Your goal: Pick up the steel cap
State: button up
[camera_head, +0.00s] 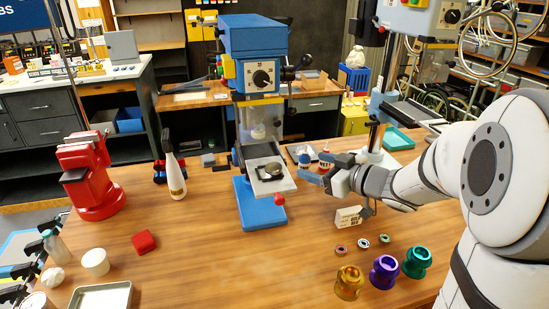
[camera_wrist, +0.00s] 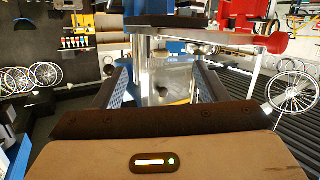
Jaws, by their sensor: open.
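A dark, shiny round piece that looks like the steel cap (camera_head: 273,170) sits on the grey metal table of the blue drill press, below the spindle. My gripper (camera_head: 315,179) is to the right of that table, apart from the piece, with its fingers pointing left toward the press. In the wrist view my gripper (camera_wrist: 164,88) is open, with the two fingers apart. A small dark shape shows between them beyond the fingertips; I cannot tell whether it is the cap. Nothing is visibly held.
The blue drill press (camera_head: 252,62) stands close left of my gripper, with a red knob (camera_head: 279,199) under its table edge. Glue bottles (camera_head: 325,160) stand just behind my gripper. A white box (camera_head: 349,217) and gold, purple and green hubs lie in front.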

aim_at(281, 168)
jog(key=a+g+y, duration=0.1)
jog(key=a, duration=0.2)
jog(key=a+f+n+g+y+p, duration=0.1)
jog(key=a, duration=0.2)
jog(key=w+a+g+y+p, duration=0.1)
jog(key=a, duration=0.1)
jog(key=shift+a+f+n, duration=0.25)
jog(key=shift+a+n, duration=0.15)
jog(key=c, duration=1.2)
